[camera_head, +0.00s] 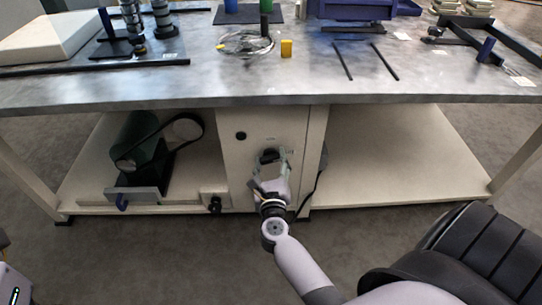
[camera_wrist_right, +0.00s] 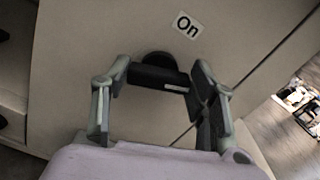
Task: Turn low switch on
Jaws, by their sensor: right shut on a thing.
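The low switch (camera_wrist_right: 158,76) is a black rotary handle with a white mark on a round dark base, set in a beige cabinet panel. A white label reading "On" (camera_wrist_right: 187,24) sits above it in the right wrist view. My right gripper (camera_wrist_right: 160,80) has its fingers on both ends of the handle and is shut on it. In the head view my right gripper (camera_head: 270,160) is at the front of the cabinet (camera_head: 236,165) under the table and hides most of the switch. My left gripper is not in view.
The grey tabletop (camera_head: 270,85) overhangs the cabinet. A dark green motor with a belt (camera_head: 140,150) stands on the lower shelf at left. The right lower shelf (camera_head: 400,155) is bare. A black round knob (camera_head: 241,135) sits higher on the panel.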

